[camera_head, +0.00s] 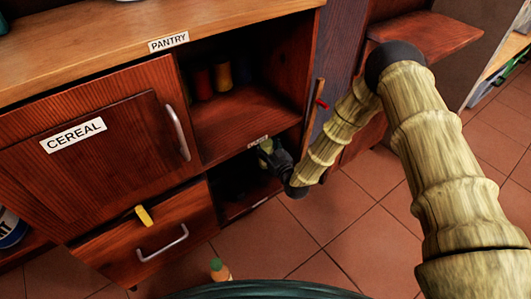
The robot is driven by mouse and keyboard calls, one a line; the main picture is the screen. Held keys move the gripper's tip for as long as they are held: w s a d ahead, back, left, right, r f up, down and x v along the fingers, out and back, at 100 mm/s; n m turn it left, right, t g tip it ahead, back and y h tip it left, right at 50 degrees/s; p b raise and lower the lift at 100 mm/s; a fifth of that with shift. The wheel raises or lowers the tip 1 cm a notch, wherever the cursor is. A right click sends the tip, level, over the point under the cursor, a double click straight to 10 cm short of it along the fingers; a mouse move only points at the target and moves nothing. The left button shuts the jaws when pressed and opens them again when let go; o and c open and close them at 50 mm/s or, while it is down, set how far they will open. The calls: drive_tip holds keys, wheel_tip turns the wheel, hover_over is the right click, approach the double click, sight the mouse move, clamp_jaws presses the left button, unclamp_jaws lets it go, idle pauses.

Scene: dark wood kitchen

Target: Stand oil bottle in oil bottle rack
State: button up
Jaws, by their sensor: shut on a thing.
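My gripper (274,159) is at the front opening of the dark lower compartment (248,196), just under the shelf edge. It is shut on a small olive-green thing, which looks like the oil bottle (266,146). Only its upper part shows, and its tilt is unclear. Dark shapes stand inside the lower compartment to the left of my gripper. The oil bottle rack may be among them, but it is too dark to tell.
The open upper shelf (240,125) holds several small jars. A cereal door (85,150) and a drawer (150,240) with a yellow tag are at left. Tiled floor at right is clear.

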sight(266, 149)
drive_tip(key=shift+w+f, duration=0.1)
drive_tip(key=shift+w, duration=0.2)
drive_tip(key=shift+f+b, duration=1.3)
drive_tip(key=shift+f, duration=0.35)
drive_tip(key=o, duration=1.5)
drive_tip(key=shift+f, duration=0.15)
